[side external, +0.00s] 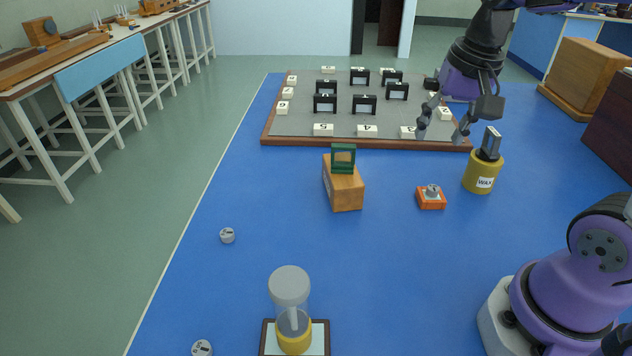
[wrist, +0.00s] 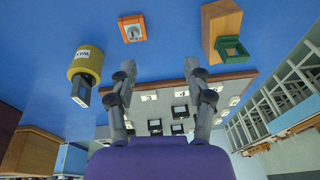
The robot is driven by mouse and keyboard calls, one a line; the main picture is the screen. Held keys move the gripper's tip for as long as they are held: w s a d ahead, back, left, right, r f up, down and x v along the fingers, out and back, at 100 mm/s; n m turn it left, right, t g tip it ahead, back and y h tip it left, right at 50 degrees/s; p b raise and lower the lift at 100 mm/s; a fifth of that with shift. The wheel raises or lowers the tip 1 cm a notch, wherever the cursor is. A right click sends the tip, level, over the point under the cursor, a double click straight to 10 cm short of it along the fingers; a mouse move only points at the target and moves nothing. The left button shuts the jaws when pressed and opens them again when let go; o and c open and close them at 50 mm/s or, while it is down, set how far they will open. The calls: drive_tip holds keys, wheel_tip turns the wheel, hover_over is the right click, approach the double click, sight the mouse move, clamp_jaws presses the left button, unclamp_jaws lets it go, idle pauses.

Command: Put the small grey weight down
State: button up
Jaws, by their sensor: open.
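Several small grey weights show in the side view. One grey weight (side external: 432,190) sits on a small orange block (side external: 431,203), which also shows in the wrist view (wrist: 132,28). Two more grey discs lie on the blue table at left, one near the middle (side external: 228,236) and one at the front edge (side external: 202,348). I cannot tell which one the task means. My gripper (side external: 441,132) is open above the right end of the grey board, behind the orange block. Its fingers (wrist: 160,68) are apart with nothing between them.
A yellow wax pot (side external: 480,178) with a grey block (side external: 490,142) on top stands right of the orange block. A wooden block (side external: 343,187) with a green frame (side external: 343,158) stands to the left. A grey board (side external: 300,110) holds black frames and numbered tiles. A glass cylinder (side external: 290,300) stands in front.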

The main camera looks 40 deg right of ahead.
drive_tip(key=s+a+n+t, duration=0.3)
drive_tip(key=s+a+n, duration=0.1)
drive_tip(key=a+n, duration=0.3)
drive_tip(key=shift+n+y, duration=0.3)
drive_tip(key=shift+n, duration=0.7)
